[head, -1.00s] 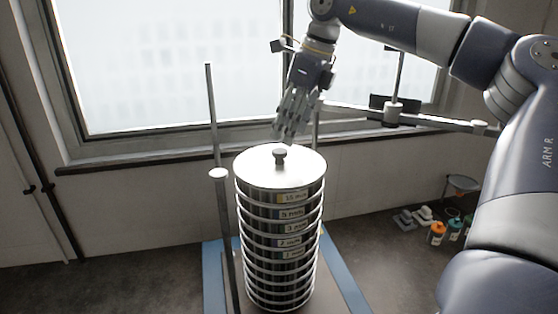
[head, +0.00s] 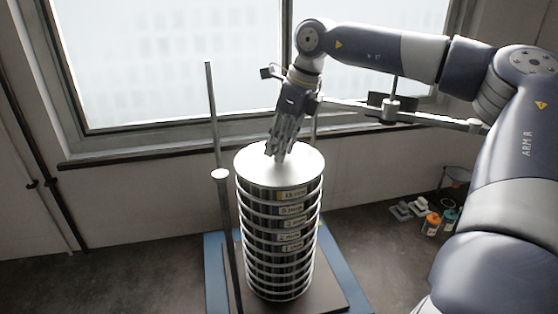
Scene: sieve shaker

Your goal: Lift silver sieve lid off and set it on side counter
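The silver sieve lid (head: 301,166) lies flat on top of a tall stack of round metal sieves (head: 281,240) with labels on their fronts. My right gripper (head: 277,154) points down at the middle of the lid. Its fingers cover the place of the lid's knob, so the knob is hidden. I cannot tell whether the fingers are closed on it. My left gripper is not in view.
The stack stands on a blue-edged base (head: 343,268). A clamped horizontal bar (head: 430,118) runs behind at the right. Small bottles (head: 432,223) stand at the right. The window is behind.

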